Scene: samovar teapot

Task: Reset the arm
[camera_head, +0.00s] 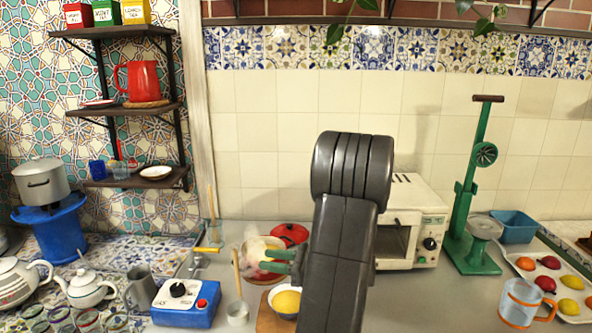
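My dark grey arm rises through the middle of the view and bends down toward the counter. The rest of the gripper is hidden behind my arm.
A blue scale-like box (186,303) stands left. A white oven (412,225), green press (474,215) and fruit tray (520,252) stand right.

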